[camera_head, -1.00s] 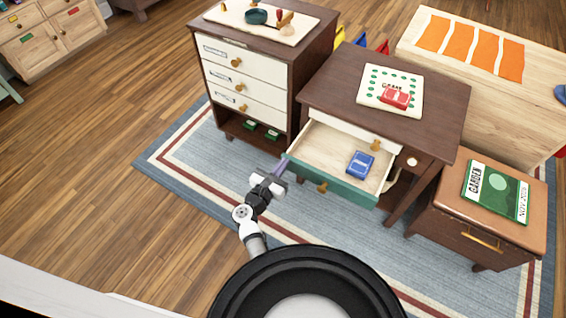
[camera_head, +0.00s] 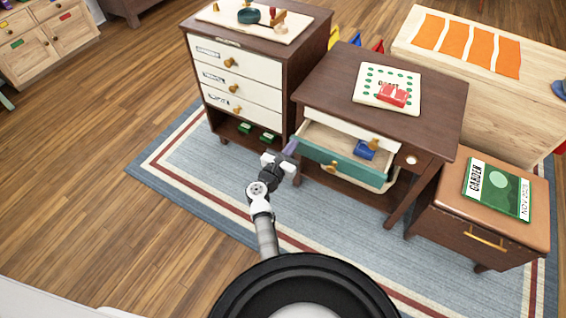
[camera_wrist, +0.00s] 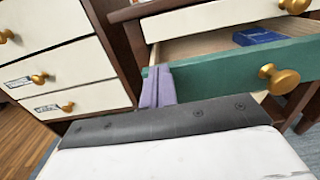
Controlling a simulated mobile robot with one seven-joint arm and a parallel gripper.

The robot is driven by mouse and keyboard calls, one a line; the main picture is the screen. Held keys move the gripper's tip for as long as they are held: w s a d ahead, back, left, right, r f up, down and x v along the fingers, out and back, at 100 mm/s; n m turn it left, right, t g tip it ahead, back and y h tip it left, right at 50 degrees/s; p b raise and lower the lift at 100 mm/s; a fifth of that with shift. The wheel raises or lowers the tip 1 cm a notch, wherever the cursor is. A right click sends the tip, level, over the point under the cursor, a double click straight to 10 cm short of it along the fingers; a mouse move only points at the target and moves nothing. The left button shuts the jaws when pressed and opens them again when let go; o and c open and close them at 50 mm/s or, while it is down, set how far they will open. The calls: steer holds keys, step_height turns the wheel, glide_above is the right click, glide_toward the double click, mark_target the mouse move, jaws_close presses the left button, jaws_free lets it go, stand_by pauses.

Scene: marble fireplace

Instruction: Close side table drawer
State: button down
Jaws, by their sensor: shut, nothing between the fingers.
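The side table (camera_head: 400,90) is dark brown and has a drawer with a teal front (camera_head: 345,166), pulled partly out. A brass knob (camera_head: 332,166) sits on that front, and the knob also shows in the wrist view (camera_wrist: 280,78). A blue box (camera_head: 366,150) lies inside the drawer. My gripper (camera_head: 290,148) is shut and empty, with its purple fingertips at the left end of the teal front. In the wrist view the fingers (camera_wrist: 158,86) overlap the left end of the front and appear to touch it.
A cream-fronted drawer cabinet (camera_head: 240,75) stands close on the left. A brown stool-like cabinet (camera_head: 480,215) with a garden magazine (camera_head: 497,190) stands on the right. A cream drawer front (camera_head: 340,130) lies above the teal one. The blue rug (camera_head: 200,170) is clear in front.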

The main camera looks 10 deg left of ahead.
mark_target(304, 129)
steer(key=b+x, duration=0.2)
steer(key=x, duration=0.7)
steer(key=shift+s+f+b, duration=0.1)
steer(key=shift+b, duration=0.25)
steer(key=shift+s, duration=0.1)
